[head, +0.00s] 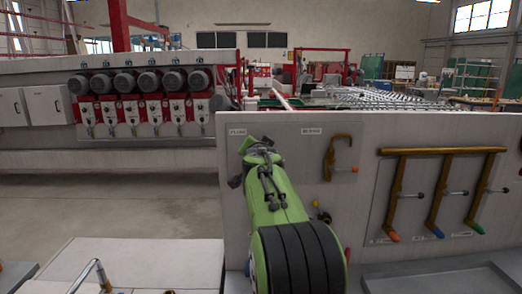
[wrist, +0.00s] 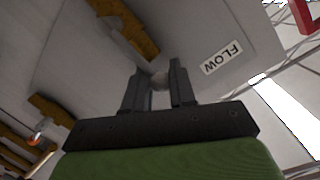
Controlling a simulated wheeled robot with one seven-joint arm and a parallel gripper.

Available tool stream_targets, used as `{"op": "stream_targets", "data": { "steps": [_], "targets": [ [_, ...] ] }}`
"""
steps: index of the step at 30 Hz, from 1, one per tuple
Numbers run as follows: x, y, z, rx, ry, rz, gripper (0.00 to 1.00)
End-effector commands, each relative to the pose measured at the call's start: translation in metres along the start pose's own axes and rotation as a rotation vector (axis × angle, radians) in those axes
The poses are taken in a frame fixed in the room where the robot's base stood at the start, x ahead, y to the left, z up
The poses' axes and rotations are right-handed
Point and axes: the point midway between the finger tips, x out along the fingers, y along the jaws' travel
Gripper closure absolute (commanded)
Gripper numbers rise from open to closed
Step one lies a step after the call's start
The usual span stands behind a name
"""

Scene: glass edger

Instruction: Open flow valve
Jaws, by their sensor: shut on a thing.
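In the wrist view my gripper (wrist: 158,85) is shut on a small grey part of the flow valve (wrist: 158,77), seen between its two dark fingertips. The white label reading FLOW (wrist: 221,58) is on the panel just right of the fingers. A brown pipe (wrist: 125,28) runs down towards the fingertips from the upper left. In the head view my green arm reaches to the left part of the light panel (head: 300,190) and hides the fingers and the valve. How far the valve is turned cannot be told.
Right of my arm, a hooked brown pipe (head: 330,155) with an orange tip and a brown manifold (head: 440,151) with several grey handles stick out from the panel. A low white cabinet (head: 150,265) stands at front left. Open floor (head: 110,205) lies behind it.

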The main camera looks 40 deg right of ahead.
Motion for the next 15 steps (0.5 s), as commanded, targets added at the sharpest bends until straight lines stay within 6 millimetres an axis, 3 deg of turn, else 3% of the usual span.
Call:
{"op": "stream_targets", "data": {
  "steps": [9,10,14,15],
  "targets": [
    [0.0006,-0.0039,0.0066,0.000,-0.016,-0.008,1.00],
    [0.0006,-0.0039,0.0068,0.000,-0.016,-0.008,0.73],
    [0.0008,-0.0031,0.0068,0.000,-0.016,-0.007,0.53],
    [0.0008,-0.0027,0.0064,0.000,-0.015,-0.006,0.52]
  ]
}}
